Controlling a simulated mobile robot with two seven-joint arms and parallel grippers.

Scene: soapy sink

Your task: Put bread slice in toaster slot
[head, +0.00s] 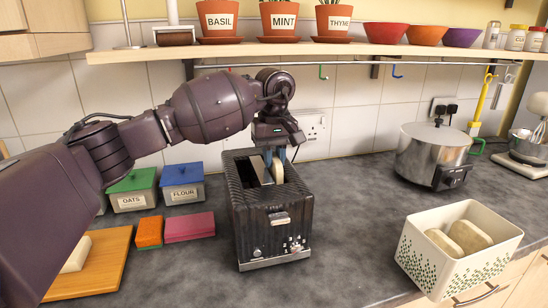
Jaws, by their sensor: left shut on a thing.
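The black ribbed toaster (268,215) stands upright on the dark counter in the middle of the head view, with its slots open at the top. My left gripper (275,151) is directly above it, pointing down. It is shut on a pale bread slice (278,173), held upright over the right-hand slot. The slice's lower part appears to be inside the slot, but its lower edge is hidden. How deep it sits I cannot tell. The left-hand slot (261,168) shows a bright metal surface. My right gripper is out of view.
Orange (149,232) and pink (190,227) blocks lie left of the toaster, near a wooden board (104,267). Oats (133,190) and flour (182,183) boxes stand behind. A white basket (456,267) and steel cooker (430,150) are right. A shelf (300,50) overhangs. Counter right of the toaster is clear.

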